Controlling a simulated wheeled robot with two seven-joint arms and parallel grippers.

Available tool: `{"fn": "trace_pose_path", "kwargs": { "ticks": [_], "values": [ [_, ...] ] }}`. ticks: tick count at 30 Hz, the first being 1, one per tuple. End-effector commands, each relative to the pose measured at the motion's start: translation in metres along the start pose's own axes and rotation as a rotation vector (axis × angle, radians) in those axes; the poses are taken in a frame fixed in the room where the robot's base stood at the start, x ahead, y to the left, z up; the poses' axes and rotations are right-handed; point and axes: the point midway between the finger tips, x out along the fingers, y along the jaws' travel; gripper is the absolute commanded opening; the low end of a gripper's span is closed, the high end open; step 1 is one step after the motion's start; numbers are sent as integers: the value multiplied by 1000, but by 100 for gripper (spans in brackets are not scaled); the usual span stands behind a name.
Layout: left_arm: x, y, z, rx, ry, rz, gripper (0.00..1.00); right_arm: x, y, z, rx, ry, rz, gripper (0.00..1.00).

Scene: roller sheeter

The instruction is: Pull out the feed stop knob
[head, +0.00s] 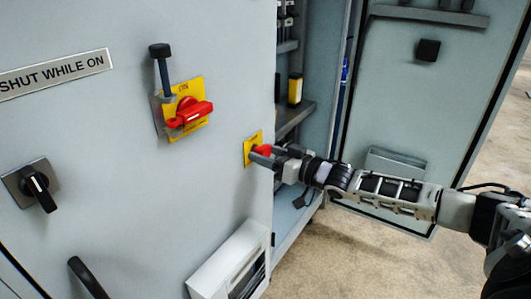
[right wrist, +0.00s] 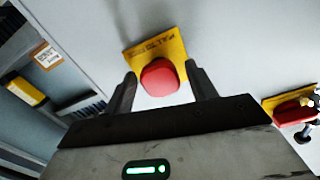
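The feed stop knob is a red knob (head: 263,150) on a yellow plate (head: 247,155) on the grey cabinet front, near its right edge. My right gripper (head: 264,155) is at the knob. In the right wrist view the red knob (right wrist: 160,77) lies between the two dark fingers of my right gripper (right wrist: 162,88), with a visible gap on each side. The fingers are open and do not appear to touch it. Part of the knob is hidden by the gripper in the head view. My left gripper is not in view.
A red rotary switch (head: 188,113) on a yellow plate, with a black-capped rod (head: 161,65), is left of the knob. A black selector (head: 39,188) is at the far left. The cabinet door (head: 425,110) stands open at the right. A white louvred box (head: 225,262) is below.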

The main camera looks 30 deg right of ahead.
Motion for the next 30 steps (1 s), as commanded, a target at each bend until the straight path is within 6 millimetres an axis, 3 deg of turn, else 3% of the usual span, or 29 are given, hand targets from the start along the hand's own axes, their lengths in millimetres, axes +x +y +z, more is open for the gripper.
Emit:
{"fn": "trace_pose_path", "kwargs": {
  "ticks": [13,30],
  "values": [
    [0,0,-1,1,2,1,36,-8,0,1,0,-2,1,59],
    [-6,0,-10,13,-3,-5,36,-89,0,0,1,-7,1,59]
  ]
}}
